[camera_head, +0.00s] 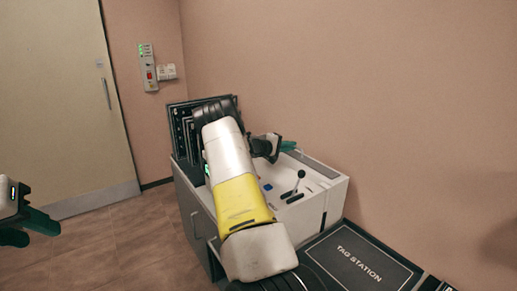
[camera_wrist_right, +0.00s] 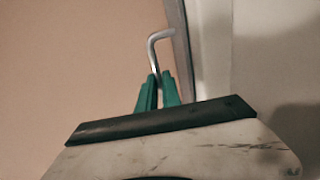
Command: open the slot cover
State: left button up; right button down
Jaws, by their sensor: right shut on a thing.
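My right gripper (camera_head: 289,147) reaches over the white cabinet (camera_head: 325,200) at its far side. In the right wrist view its green fingers (camera_wrist_right: 159,78) are shut on a grey bent metal rod (camera_wrist_right: 155,48), which looks like a handle. The rod's bent top points right, toward a grey edge (camera_wrist_right: 181,35). I cannot make out the slot cover itself; my right arm hides much of the cabinet top. My left gripper (camera_head: 30,232) is at the left edge, its green fingers apart and empty, away from the cabinet.
A lever with a black knob (camera_head: 298,182) stands on the cabinet top, near a small blue part (camera_head: 267,187). Dark panels (camera_head: 183,130) stand at the cabinet's back left. A black tag station plate (camera_head: 355,258) lies at front right. The floor at left is clear.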

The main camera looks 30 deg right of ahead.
jog(key=c, duration=1.5)
grip_release()
jog(key=shift+c, duration=0.2)
jog(key=v, duration=0.7)
jog(key=shift+a+r, duration=0.1)
jog(key=shift+a, duration=0.25)
